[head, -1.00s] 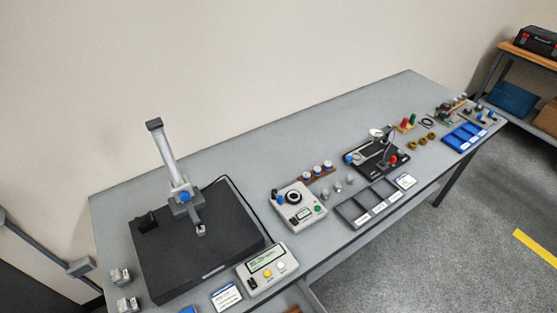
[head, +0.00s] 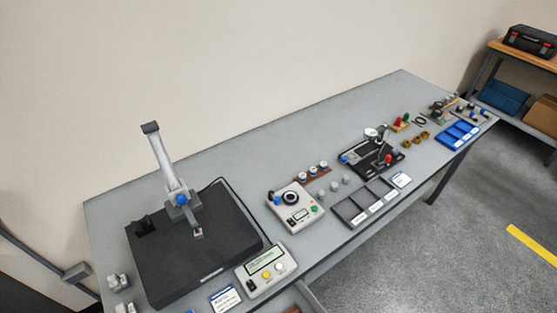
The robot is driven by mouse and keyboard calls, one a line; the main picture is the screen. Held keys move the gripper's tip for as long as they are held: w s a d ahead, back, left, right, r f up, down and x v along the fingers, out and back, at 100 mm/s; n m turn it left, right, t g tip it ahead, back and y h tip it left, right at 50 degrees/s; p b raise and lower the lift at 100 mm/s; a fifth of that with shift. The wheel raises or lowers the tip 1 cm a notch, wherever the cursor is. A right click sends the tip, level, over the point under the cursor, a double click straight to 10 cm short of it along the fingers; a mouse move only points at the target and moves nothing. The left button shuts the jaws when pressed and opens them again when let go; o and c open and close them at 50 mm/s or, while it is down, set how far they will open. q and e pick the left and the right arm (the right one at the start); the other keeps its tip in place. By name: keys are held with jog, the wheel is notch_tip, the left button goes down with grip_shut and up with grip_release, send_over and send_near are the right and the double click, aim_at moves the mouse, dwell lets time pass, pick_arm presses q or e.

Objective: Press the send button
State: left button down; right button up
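A light grey control box (head: 266,270) with a green-lit display (head: 265,260) stands at the front edge of the bench. Below its display are a yellow button (head: 266,275) and a white button (head: 279,269). A second light grey box (head: 295,208) further right has a black dial and a green button (head: 313,209). The lettering is too small to tell which button is marked send. Neither of my grippers is in view.
A black measuring stand (head: 195,245) with a tilted column (head: 163,155) fills the bench's left part. A label card (head: 225,298) lies left of the control box. A grey compartment tray (head: 345,209) and a black fixture (head: 360,160) are further right. An open drawer (head: 310,298) juts out below.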

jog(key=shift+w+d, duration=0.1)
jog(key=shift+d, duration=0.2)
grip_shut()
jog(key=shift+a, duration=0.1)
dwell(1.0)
